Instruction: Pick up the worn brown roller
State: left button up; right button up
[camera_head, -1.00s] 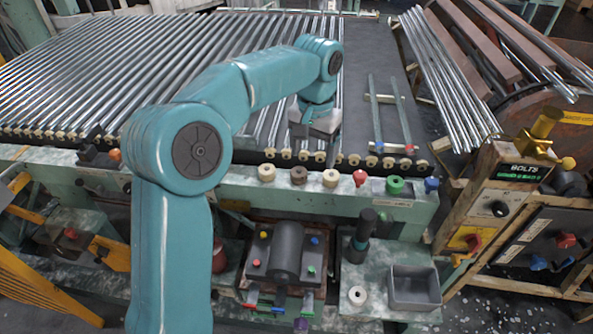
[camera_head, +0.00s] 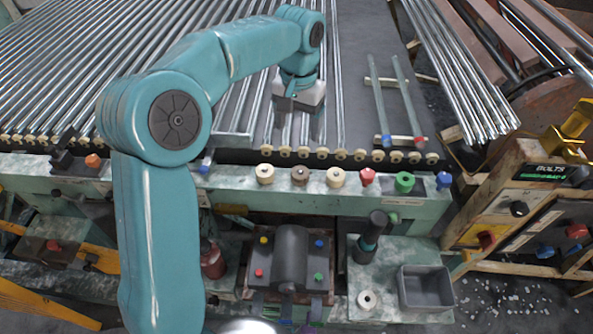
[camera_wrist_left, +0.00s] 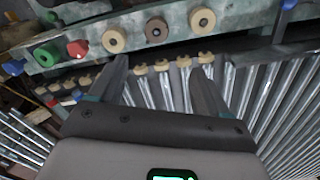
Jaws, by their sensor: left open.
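The worn brown roller (camera_head: 299,175) sits on the pale green rail between two cream rollers in the head view. It is a small ring with a dark centre, and it also shows at the top of the left wrist view (camera_wrist_left: 156,30). My right gripper is in neither view.
Cream rollers (camera_head: 265,173) (camera_head: 337,177) flank the brown one. A red knob (camera_head: 367,176), a green one (camera_head: 404,182) and a blue one (camera_head: 443,181) stand to the right. Tube-end rollers line the bed edge behind the rail. A grey bin (camera_head: 426,289) is at the front right.

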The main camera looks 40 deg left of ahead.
pick_arm(q)
send_over(300, 170)
notch_tip(300, 170, down, 9)
jog(key=shift+w+a+r, duration=0.1)
jog(key=shift+f, duration=0.3)
jog(key=f, duration=0.2)
jog(key=f+p, duration=0.1)
jog(key=f, duration=0.1)
jog(key=shift+d+f, duration=0.2)
jog(key=shift+f, duration=0.5)
jog(key=shift+c, duration=0.2)
jog(key=c, duration=1.1)
